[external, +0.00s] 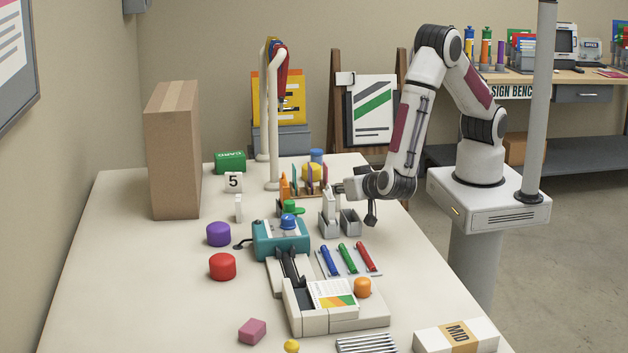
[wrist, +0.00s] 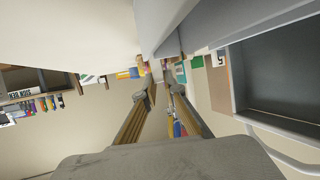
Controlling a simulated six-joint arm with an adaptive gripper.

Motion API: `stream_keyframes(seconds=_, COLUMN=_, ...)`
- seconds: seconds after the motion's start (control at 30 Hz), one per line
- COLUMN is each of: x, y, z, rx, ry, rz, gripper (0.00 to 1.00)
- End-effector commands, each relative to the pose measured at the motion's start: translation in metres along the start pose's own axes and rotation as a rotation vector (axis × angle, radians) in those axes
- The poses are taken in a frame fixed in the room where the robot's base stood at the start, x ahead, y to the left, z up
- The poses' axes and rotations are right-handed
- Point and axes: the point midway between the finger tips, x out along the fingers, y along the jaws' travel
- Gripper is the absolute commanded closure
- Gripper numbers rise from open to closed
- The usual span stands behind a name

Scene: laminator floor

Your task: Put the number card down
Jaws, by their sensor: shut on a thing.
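My gripper (external: 335,188) is shut on a pale, upright card-like piece (external: 329,204), which I take to be the number card. It is held on edge just above the small grey bins, and its number does not show. In the wrist view the finger tips (wrist: 158,70) meet at the lower end of a pale grey slab (wrist: 163,25). A white block marked 5 (external: 233,182) stands on the table to the left, apart from my gripper. A smaller white piece (external: 238,208) stands just in front of it. The 5 also shows in the wrist view (wrist: 221,60).
Two small grey bins (external: 350,222) stand under my gripper. A teal machine (external: 281,240) is to their front left, with coloured pens (external: 347,258) in front. The left table area is mostly clear.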

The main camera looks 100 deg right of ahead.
Motion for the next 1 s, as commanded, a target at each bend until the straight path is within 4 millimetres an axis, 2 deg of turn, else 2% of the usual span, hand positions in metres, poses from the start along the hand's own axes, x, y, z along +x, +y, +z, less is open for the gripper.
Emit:
stream_keyframes(seconds=0.23, x=-0.002, y=0.000, z=-0.004, rx=0.001, ry=0.000, rz=0.000, gripper=1.00)
stream_keyframes(seconds=0.43, x=-0.006, y=0.000, z=-0.015, rx=0.001, ry=-0.001, rz=0.000, gripper=1.00)
stream_keyframes(seconds=1.0, x=-0.032, y=0.000, z=-0.077, rx=0.003, ry=-0.001, rz=-0.001, gripper=1.00)
